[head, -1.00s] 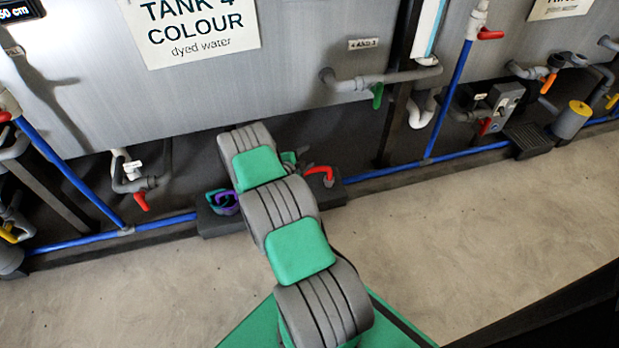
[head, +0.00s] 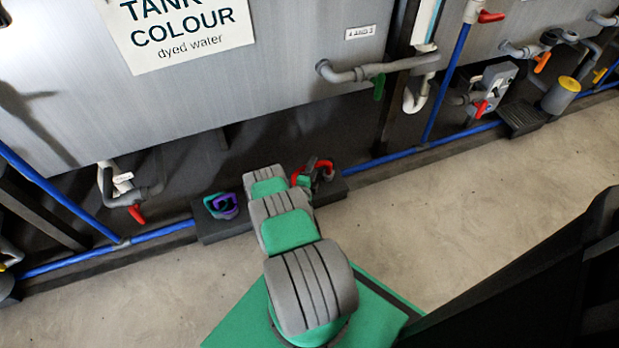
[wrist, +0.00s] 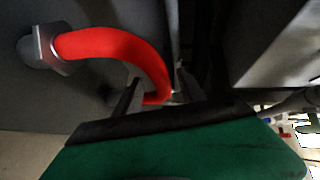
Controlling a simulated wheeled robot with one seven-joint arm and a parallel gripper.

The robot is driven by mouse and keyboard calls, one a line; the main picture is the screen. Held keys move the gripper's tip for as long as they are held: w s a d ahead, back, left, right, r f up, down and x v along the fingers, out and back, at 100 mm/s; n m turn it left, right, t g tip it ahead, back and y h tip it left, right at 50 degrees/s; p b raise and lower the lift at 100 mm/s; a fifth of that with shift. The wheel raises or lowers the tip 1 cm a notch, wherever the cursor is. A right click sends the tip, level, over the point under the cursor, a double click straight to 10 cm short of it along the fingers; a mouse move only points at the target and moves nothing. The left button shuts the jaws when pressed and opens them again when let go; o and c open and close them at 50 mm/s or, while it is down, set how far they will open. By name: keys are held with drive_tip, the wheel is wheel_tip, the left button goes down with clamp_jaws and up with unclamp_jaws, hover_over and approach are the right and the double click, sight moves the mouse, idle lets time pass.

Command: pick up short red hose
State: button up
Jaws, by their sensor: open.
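The short red hose (wrist: 118,46) is a curved red tube. In the wrist view it arcs from a grey hex fitting (wrist: 46,48) at the left toward the space between my fingers. My gripper (wrist: 158,78) is open, with one dark finger on each side of the hose's lower right end. I cannot tell whether either finger touches it. In the head view the red hose (head: 326,164) shows at the right end of a low dark block, just beyond my arm. My gripper there is mostly hidden behind the arm.
A purple and teal coil (head: 222,206) lies on the left part of the low dark block (head: 222,231). A blue pipe (head: 395,157) runs along the tank base. The grey tank (head: 270,70) rises behind. The floor (head: 420,220) to the right is clear.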

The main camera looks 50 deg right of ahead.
drive_tip(key=b+x, duration=0.1)
drive_tip(key=x, duration=0.3)
drive_tip(key=shift+d+r+b, duration=0.15)
drive_tip(key=shift+b, duration=0.15)
drive_tip(key=shift+c, duration=0.3)
clamp_jaws()
drive_tip(key=shift+r, duration=0.1)
idle(0.6)
